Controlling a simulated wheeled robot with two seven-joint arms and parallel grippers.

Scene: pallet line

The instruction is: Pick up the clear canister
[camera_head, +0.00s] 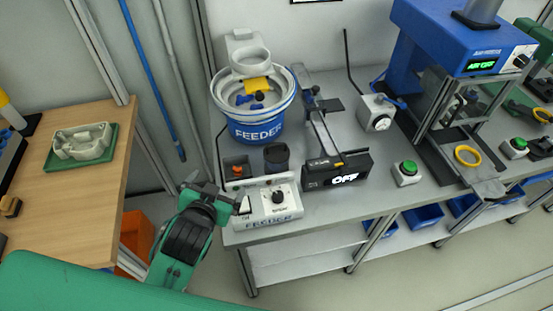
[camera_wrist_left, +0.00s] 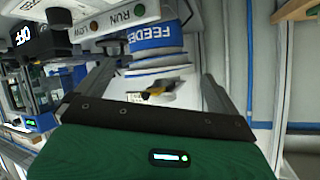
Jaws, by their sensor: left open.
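A short dark, smoky-looking cylinder (camera_head: 277,158) stands upright on the bench, behind the white feeder control box (camera_head: 268,205) and in front of the feeder bowl. It is the only canister-like thing I can make out, and I cannot tell if it is clear. My left gripper (camera_head: 217,196) is open and empty, at the bench's left front corner, left of the control box and apart from the cylinder. In the left wrist view its two fingers (camera_wrist_left: 155,92) are spread wide with nothing held between them. My right gripper is not in view.
The blue and white feeder (camera_head: 256,128) stands behind the cylinder. A black box reading OFF (camera_head: 337,171) is to its right, and an orange-buttoned box (camera_head: 237,169) to its left. A blue press (camera_head: 455,45) stands farther right. A wooden table (camera_head: 75,190) is at left.

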